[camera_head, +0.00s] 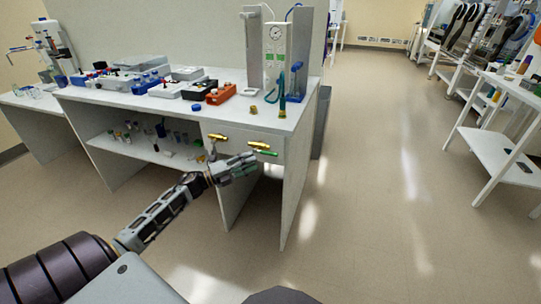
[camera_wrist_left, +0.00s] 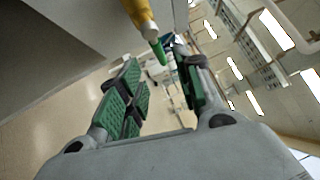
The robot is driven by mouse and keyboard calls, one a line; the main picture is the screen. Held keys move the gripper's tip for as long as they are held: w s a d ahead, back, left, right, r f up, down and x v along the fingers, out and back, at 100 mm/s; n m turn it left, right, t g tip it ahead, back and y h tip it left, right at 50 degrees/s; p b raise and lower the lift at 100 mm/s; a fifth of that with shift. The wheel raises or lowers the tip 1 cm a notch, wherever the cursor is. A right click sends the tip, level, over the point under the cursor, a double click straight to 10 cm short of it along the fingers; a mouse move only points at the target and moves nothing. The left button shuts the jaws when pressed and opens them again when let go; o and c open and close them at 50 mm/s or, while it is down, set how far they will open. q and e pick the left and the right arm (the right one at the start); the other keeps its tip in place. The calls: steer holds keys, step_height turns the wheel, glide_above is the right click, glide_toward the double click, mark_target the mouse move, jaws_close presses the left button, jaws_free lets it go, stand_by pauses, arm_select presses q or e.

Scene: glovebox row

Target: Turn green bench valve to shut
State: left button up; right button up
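The green bench valve has a brass-yellow body on the bench's front panel and a green handle (camera_head: 267,152) that points to the right in the head view. In the left wrist view the green handle (camera_wrist_left: 159,51) hangs from the yellow body (camera_wrist_left: 139,14) at the top. My left gripper (camera_head: 246,164) is just below and left of the handle in the head view. In the left wrist view my left gripper (camera_wrist_left: 157,72) has its green-padded fingers apart, with the handle's end near the right fingertip. I cannot tell whether they touch. My right gripper is out of view.
A second yellow valve (camera_head: 217,138) sits left of the green one on the same panel. The white bench (camera_head: 285,200) holds boxes, an orange-red box (camera_head: 221,94) and a gauge unit (camera_head: 276,45). The floor to the right (camera_head: 380,200) is clear up to a white shelf cart (camera_head: 500,156).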

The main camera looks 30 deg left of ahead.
mark_target(270, 154)
arm_select(q)
steer(key=b+x, duration=0.1)
steer(key=x, duration=0.7)
steer(key=shift+w, duration=0.1)
steer(key=shift+w+d+r, duration=0.1)
steer(key=shift+w+d, duration=0.2)
steer(key=shift+w, duration=0.1)
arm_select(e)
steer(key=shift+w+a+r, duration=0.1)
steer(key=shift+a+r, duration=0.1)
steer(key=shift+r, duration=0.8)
arm_select(q)
jaws_close()
